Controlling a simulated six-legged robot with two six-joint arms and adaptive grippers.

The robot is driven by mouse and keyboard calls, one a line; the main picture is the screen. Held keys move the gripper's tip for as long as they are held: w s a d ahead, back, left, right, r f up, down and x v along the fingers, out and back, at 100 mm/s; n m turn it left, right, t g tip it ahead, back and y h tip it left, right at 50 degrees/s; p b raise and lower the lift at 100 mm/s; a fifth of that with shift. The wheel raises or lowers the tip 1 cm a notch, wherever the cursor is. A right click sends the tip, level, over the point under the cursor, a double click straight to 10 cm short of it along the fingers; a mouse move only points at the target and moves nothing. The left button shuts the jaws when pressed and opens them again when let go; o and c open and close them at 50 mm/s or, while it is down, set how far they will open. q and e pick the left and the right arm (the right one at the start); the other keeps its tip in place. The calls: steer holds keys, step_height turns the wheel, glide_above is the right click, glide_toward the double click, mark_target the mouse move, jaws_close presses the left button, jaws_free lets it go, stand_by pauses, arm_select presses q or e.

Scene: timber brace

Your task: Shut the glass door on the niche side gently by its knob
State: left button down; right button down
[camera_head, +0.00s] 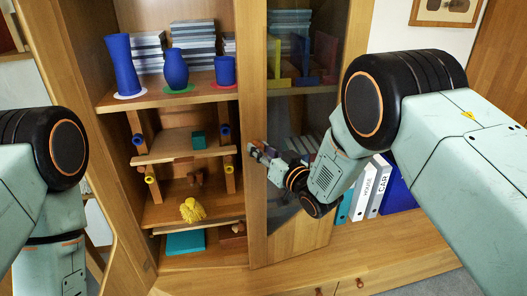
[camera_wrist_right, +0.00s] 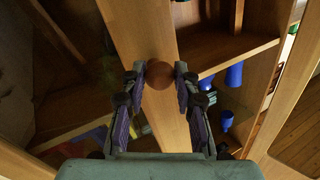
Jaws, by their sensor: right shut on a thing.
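The glass door (camera_head: 301,122) stands right of the open shelves in the head view, ajar, its wooden left stile (camera_head: 249,205) forward of the cabinet. Its round brown knob (camera_wrist_right: 158,74) shows on the stile in the right wrist view. My right gripper (camera_head: 256,149) is at this stile, mid-height. In the right wrist view my right gripper (camera_wrist_right: 159,70) has a fingertip on each side of the knob and is shut on it. In the head view the gripper hides the knob. My left arm shows at the left edge; its gripper is out of view.
Open shelves hold blue vases (camera_head: 176,69), stacked books (camera_head: 192,38), a yellow figure (camera_head: 192,210) and a teal block (camera_head: 185,243). Another wooden panel (camera_head: 101,170) stands at the left. White binders (camera_head: 379,185) stand right of the door. A wooden ledge (camera_head: 375,240) runs below.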

steer(key=shift+a+r+n+y, duration=0.3)
steer(key=shift+a+r, duration=0.15)
steer(key=shift+a, duration=0.1)
steer(key=c, duration=1.4)
jaws_free()
steer(key=o, duration=0.4)
steer(key=shift+a+f, duration=0.15)
steer(key=shift+a, duration=0.25)
steer(key=shift+d+f, duration=0.15)
steer(key=shift+d, duration=0.15)
steer(key=shift+d, duration=0.1)
steer(key=shift+s, duration=0.1)
steer(key=v, duration=1.2)
